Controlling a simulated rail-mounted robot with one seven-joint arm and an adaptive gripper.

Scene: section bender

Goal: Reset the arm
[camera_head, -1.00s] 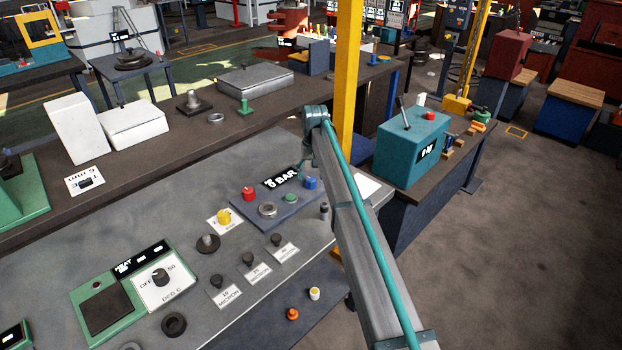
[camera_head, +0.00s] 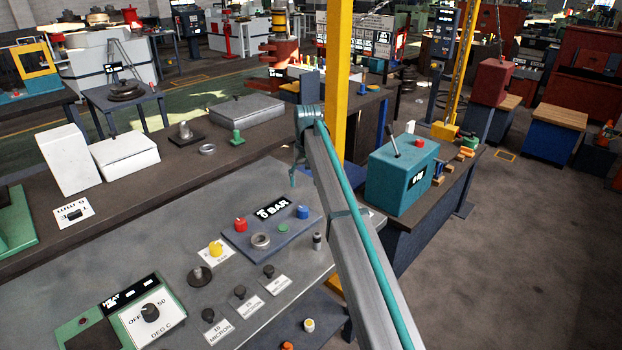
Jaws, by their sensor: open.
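My arm (camera_head: 350,225) reaches up from the bottom of the picture, a long grey link with a teal tube along it. It ends in a teal joint (camera_head: 308,118) in front of a yellow post. My gripper (camera_head: 294,183) hangs below that joint, small and partly hidden by the arm. It is open, with nothing seen in it. It appears just above the back of the grey bench, behind the blue panel (camera_head: 272,230) marked 0 BAR.
The grey bench (camera_head: 130,250) carries the panel, small knobs with micron labels and a green heat control (camera_head: 120,315). A teal box (camera_head: 402,175) stands right of my arm. The yellow post (camera_head: 339,80) rises close behind the joint. Open floor (camera_head: 530,240) lies at right.

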